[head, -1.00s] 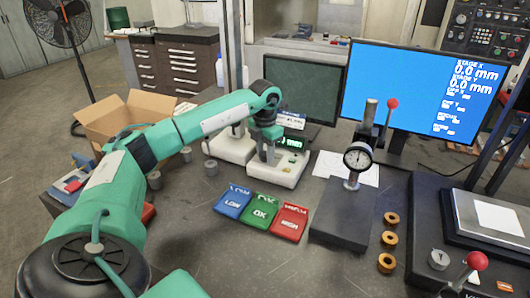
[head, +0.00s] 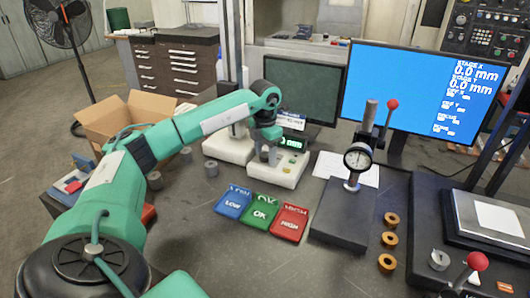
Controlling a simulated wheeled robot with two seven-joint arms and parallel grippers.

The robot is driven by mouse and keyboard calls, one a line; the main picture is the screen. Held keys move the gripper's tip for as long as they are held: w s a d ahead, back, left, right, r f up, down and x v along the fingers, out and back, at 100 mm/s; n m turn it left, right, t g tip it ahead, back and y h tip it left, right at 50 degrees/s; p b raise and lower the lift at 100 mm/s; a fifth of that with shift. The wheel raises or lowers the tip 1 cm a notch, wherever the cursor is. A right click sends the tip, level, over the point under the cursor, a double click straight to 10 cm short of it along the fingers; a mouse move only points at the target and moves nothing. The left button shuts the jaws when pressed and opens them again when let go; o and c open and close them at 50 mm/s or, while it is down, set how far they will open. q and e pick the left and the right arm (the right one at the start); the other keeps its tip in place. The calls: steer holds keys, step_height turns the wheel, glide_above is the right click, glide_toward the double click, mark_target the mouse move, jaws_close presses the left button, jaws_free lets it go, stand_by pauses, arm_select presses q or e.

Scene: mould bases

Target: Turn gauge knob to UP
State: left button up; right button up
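A white electronic gauge (head: 287,174) with a lit green display (head: 291,143) stands on the bench, in front of the dark monitor. My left gripper (head: 268,158) points down at the left part of this gauge's base. Its fingers are small and partly merge with the gauge, so I cannot tell whether they touch a knob or how far apart they are. No knob shows clearly there; the gripper may hide it. A round dial gauge (head: 358,156) on a dark stand is to the right, apart from the gripper. My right gripper is not in view.
Blue LOW (head: 233,202), green OK (head: 261,212) and red HIGH (head: 289,223) trays lie in front of the gauge. Brass rings (head: 389,240) lie right of the dial stand. A silver knob (head: 439,260) and red-balled lever (head: 477,262) are at lower right.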

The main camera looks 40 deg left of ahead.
mark_target(265, 155)
arm_select(q)
steer(key=shift+r, duration=0.4)
step_height(265, 155, up, 13)
steer(key=b, duration=0.1)
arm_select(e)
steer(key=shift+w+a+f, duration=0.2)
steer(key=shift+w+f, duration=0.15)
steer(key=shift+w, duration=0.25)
